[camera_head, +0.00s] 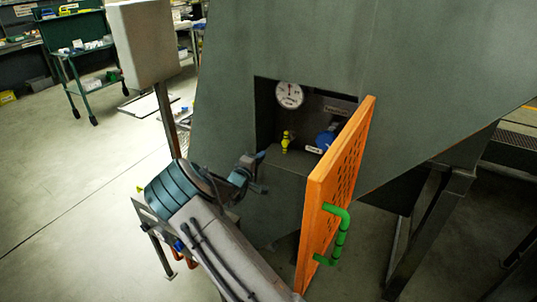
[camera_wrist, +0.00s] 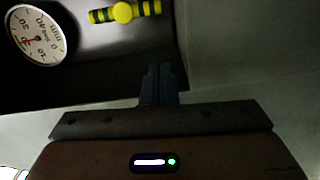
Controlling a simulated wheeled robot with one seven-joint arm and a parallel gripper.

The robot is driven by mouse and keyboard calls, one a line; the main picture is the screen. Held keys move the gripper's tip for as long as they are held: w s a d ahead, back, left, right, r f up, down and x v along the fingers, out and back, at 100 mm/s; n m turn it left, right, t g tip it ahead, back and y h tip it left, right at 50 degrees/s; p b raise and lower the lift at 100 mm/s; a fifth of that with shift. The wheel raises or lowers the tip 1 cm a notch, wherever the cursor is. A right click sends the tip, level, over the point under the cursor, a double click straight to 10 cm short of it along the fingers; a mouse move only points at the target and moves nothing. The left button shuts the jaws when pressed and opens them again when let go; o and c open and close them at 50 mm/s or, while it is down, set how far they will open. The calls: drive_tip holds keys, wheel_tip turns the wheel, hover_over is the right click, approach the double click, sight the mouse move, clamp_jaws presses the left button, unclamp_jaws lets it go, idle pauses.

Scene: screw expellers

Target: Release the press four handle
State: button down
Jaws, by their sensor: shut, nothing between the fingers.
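The green handle (camera_head: 338,238) is a bent bar on the outer face of the orange perforated door (camera_head: 335,180). The door stands swung open beside a recess in the grey-green press (camera_head: 310,45). My gripper (camera_head: 262,162) is left of the door, in front of the recess, and apart from the green handle. In the wrist view its two dark blue fingers (camera_wrist: 159,84) are together with nothing between them. The green handle does not show in the wrist view.
The recess holds a round white gauge (camera_head: 289,95), a yellow valve (camera_head: 287,141) and a blue part (camera_head: 325,141). A grey box on a post (camera_head: 145,42) stands at the left. Dark support legs (camera_head: 428,225) stand at the right. Open floor lies at the far left.

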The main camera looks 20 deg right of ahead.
drive_tip(key=v, duration=0.6)
drive_tip(key=shift+r, duration=0.2)
